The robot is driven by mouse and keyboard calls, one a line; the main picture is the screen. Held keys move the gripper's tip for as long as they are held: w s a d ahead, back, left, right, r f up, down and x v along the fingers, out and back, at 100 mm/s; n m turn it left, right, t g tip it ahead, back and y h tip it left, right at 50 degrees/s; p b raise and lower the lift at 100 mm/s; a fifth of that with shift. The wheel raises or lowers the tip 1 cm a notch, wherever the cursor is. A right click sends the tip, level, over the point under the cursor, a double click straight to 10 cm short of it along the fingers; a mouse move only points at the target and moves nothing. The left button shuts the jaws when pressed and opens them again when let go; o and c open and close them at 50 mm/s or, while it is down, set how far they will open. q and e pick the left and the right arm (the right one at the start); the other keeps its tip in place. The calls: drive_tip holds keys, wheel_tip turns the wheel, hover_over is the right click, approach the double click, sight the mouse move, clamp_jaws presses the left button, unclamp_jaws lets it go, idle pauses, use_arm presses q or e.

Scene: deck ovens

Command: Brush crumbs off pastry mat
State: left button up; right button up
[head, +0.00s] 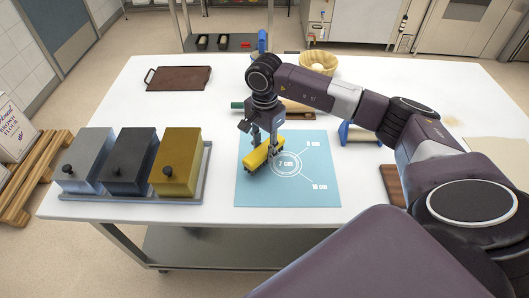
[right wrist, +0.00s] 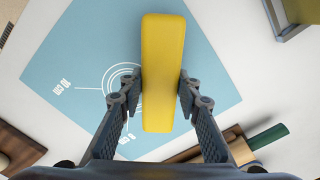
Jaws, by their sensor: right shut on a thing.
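The light blue pastry mat (head: 305,195) lies flat on the white table, with printed circles and size marks. My right gripper (head: 263,150) is over the mat's left half. It is shut on a yellow brush (head: 260,155), which appears as a long yellow block with a dark underside in the head view. In the right wrist view the brush (right wrist: 163,70) sits between both fingers, with the mat (right wrist: 85,60) behind it. I cannot tell whether the brush touches the mat. No crumbs can be made out. My left gripper is not in view.
Three lidded bins, grey, dark and yellow (head: 178,160), stand on a tray left of the mat. A dark board (head: 178,78) lies at the back left. A rolling pin (head: 298,108) and a bowl (head: 318,62) are behind the mat. A blue-ended holder (head: 345,133) stands to its right.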

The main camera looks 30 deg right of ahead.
drive_tip(key=r, duration=0.2)
drive_tip(key=p, duration=0.1)
drive_tip(key=shift+s+d+r, duration=0.35)
drive_tip(key=shift+d+r, duration=0.05)
drive_tip(key=shift+w+a+r+p, duration=0.1)
drive_tip(key=shift+r+p, duration=0.3)
drive_tip(key=shift+r, duration=0.3)
drive_tip(key=shift+w+a+r+p, duration=0.1)
drive_tip(key=shift+r+p, duration=0.3)
drive_tip(key=shift+r, duration=0.25)
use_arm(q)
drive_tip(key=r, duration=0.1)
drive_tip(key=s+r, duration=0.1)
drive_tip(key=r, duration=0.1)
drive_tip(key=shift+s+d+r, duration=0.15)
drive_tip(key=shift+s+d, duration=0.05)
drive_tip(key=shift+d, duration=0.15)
use_arm(e)
drive_tip(key=shift+s+d+r, duration=0.1)
drive_tip(key=shift+s+r, duration=0.05)
drive_tip(key=shift+r, duration=0.1)
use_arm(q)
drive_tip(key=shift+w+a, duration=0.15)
